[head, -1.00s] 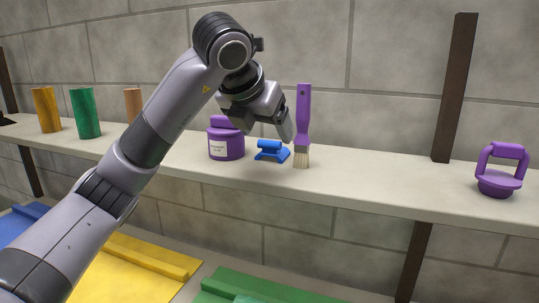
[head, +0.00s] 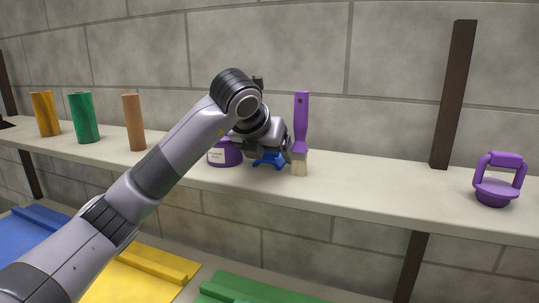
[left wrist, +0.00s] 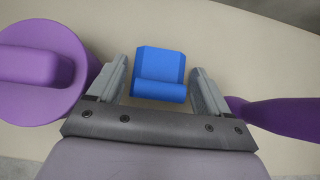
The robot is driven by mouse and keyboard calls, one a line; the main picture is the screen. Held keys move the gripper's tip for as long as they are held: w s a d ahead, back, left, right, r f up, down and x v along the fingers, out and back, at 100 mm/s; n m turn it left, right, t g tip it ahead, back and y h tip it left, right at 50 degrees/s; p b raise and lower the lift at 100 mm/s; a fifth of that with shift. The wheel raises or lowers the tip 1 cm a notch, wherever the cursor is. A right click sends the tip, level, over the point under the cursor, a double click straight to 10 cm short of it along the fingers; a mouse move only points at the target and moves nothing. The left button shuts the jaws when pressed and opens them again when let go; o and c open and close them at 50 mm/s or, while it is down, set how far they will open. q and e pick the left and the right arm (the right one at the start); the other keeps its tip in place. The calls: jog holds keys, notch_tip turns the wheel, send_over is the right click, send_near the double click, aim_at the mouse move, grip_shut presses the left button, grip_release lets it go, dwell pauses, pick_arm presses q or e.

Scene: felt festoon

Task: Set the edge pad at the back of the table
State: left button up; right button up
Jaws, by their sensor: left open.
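A small blue pad with a raised grip bar (head: 269,162), which looks like the edge pad, rests on the pale shelf (head: 390,182). My left gripper (head: 268,152) is low over it in the head view and partly hides it. In the left wrist view the blue pad (left wrist: 158,62) lies between the two open fingers of my left gripper (left wrist: 162,78). Gaps show between the pad and both fingers. My right gripper is not in view.
A purple lidded jar (head: 224,156) stands close left of the gripper, and a purple-handled brush (head: 301,115) close right. A purple handled object (head: 495,190) stands farther right. A brown cylinder (head: 134,122) and others stand left. Coloured felt-like pieces (head: 150,262) lie below the shelf.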

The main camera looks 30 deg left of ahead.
pick_arm(q)
jog(key=c, duration=0.9)
notch_tip(320, 180, up, 20)
jog(key=p, duration=0.1)
dwell(0.3)
